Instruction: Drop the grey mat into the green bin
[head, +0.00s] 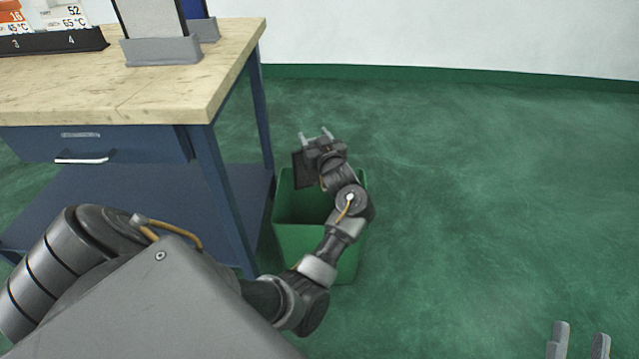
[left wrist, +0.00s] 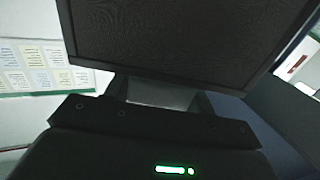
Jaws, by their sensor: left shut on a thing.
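The grey mat shows as a dark flat panel (head: 302,171) beside my left gripper in the head view. It fills the upper part of the left wrist view (left wrist: 185,35). My left gripper (head: 314,134) is shut on it, above the far side of the green bin (head: 305,240). The bin stands on the floor, open at the top, and my left forearm hides its right part. The inside that shows looks empty. My right gripper (head: 579,342) is at the bottom right corner, with its fingers apart and nothing between them.
A workbench with a wooden top (head: 130,97) and blue frame stands close at the bin's left. Its top bears a grey stand (head: 160,50) with an upright panel and a dark card rack (head: 50,41). The green floor right of the bin is clear.

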